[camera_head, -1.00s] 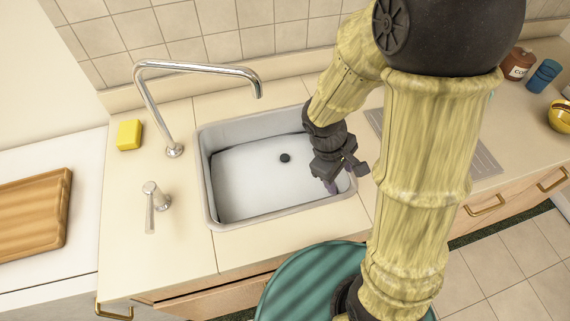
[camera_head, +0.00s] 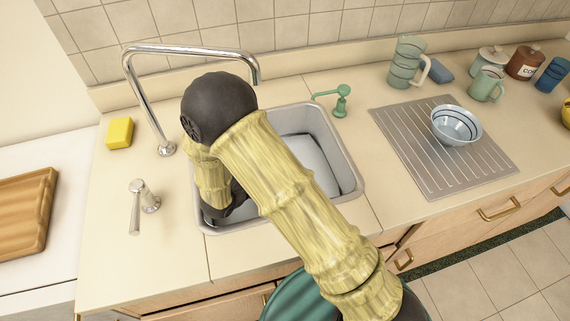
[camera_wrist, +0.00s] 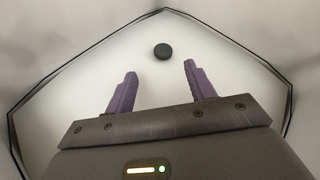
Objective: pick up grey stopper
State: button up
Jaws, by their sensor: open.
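The grey stopper (camera_wrist: 163,51) is a small dark round disc on the white sink floor. In the wrist view it lies beyond my fingertips, a little right of midway between them. My gripper (camera_wrist: 160,82) has two purple fingers, open and apart, with nothing between them. In the head view my arm covers the stopper and the fingers. The sink (camera_head: 350,190) is a light grey basin set in the counter, and my wrist reaches down into its left part.
A chrome tap (camera_head: 190,50) arches at the sink's back left. A tap handle (camera_head: 140,205) stands front left, a yellow sponge (camera_head: 119,133) behind it. A green soap dispenser (camera_head: 341,103) stands behind the sink. A bowl (camera_head: 456,125) sits on the drainboard (camera_head: 430,175) at right.

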jog(key=shift+x, duration=1.3)
jog(key=shift+d+p+x, duration=0.25)
jog(key=shift+p+x, duration=0.25)
jog(key=shift+x, duration=2.15)
jog(key=shift+s+r, duration=0.15)
jog(key=shift+s, duration=0.05)
jog(key=c, duration=1)
jog(key=shift+r, duration=0.1)
jog(key=shift+c, duration=0.2)
notch_tip(320, 180, up, 10)
